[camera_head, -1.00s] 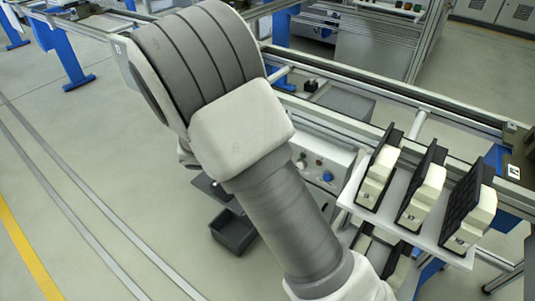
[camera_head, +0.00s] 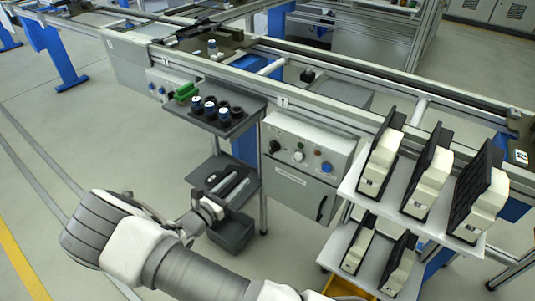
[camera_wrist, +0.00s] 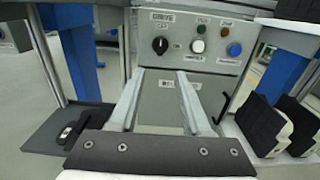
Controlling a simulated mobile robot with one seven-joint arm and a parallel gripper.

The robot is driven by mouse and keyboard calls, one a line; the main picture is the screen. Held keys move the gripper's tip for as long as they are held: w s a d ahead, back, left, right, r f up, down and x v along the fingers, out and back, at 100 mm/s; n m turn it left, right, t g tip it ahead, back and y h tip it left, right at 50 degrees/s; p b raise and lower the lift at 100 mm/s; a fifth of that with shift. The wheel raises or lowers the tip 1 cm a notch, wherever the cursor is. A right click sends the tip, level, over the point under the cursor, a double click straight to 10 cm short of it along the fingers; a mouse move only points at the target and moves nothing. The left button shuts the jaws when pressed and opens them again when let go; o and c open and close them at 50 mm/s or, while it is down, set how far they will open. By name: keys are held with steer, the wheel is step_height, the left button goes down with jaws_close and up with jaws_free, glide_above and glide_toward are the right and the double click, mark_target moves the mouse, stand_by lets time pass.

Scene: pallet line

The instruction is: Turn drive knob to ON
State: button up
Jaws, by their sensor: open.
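The drive knob (camera_wrist: 160,45) is black and round with a pale mark, at the left of the upper control panel face under a printed label. It also shows in the head view (camera_head: 273,146). The mark looks roughly upright, but the labels beside it are too small to read for certain. My gripper (camera_wrist: 160,76) is open and empty in the wrist view, its two grey fingers pointing at the panel just below the knob. In the head view my gripper (camera_head: 236,180) is left of and below the panel, apart from it.
A white button (camera_wrist: 198,46) and a blue button (camera_wrist: 234,49) are right of the knob, with green and orange lamps above. A shelf (camera_head: 213,128) with several dark cups stands left of the panel. A tilted white rack (camera_head: 350,187) with pale-and-black parts stands right.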

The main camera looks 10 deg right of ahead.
mark_target(270, 149)
steer(key=b+x, duration=0.1)
steer(key=x, duration=1.5)
steer(key=shift+d+b, duration=0.1)
steer(key=shift+b, duration=0.3)
jaws_close()
